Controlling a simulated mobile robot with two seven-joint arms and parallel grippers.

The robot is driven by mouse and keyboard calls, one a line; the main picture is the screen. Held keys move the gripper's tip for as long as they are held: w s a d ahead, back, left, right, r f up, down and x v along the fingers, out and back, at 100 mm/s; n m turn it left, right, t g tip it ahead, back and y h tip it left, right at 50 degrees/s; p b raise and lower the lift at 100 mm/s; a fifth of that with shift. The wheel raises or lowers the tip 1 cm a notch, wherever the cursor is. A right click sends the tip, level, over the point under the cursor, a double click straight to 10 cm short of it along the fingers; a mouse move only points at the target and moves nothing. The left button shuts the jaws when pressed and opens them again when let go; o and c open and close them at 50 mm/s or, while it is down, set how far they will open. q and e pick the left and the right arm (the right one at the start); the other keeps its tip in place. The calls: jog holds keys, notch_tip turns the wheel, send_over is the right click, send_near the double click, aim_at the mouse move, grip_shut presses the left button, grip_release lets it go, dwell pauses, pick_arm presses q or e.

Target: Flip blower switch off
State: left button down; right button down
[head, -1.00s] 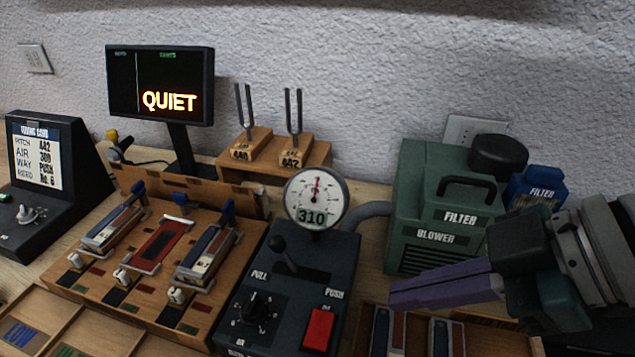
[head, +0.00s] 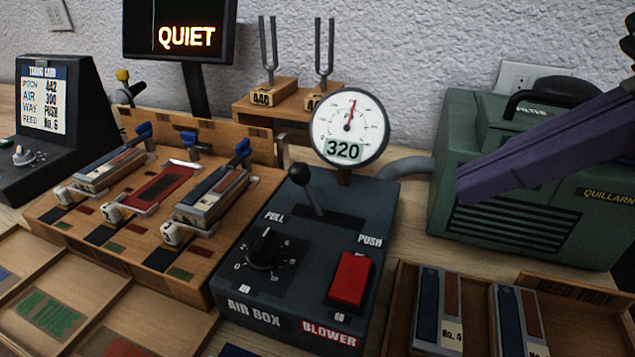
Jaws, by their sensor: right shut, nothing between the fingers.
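The blower switch is a red rocker (head: 349,280) on the sloped top of the dark air box (head: 230,262), above a red BLOWER label. A round gauge (head: 349,127) on the box reads 320. The box also carries a black knob (head: 265,250) and a lever (head: 307,190). My right gripper (head: 468,187) comes in from the upper right with long purple fingers, shut and empty. It is in front of the green blower (head: 520,222), apart from the red rocker. My left gripper is not in view.
A reed tray (head: 575,283) with reeds stands right of the air box. A wooden reed bench (head: 145,256) is to its left. Tuning forks (head: 325,50), a QUIET display (head: 185,36) and a tuning card console (head: 50,125) stand behind and left.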

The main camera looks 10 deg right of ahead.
jog(key=b, duration=0.2)
send_over(342, 261)
jog(key=s+d, duration=0.2)
notch_tip(342, 261, down, 7)
jog(key=shift+s+a+f, duration=0.1)
jog(key=shift+a, duration=0.05)
notch_tip(342, 261, down, 3)
jog(key=shift+r, duration=0.15)
jog(key=shift+d+f, duration=0.2)
jog(key=shift+f, duration=0.4)
jog(key=shift+w, duration=0.2)
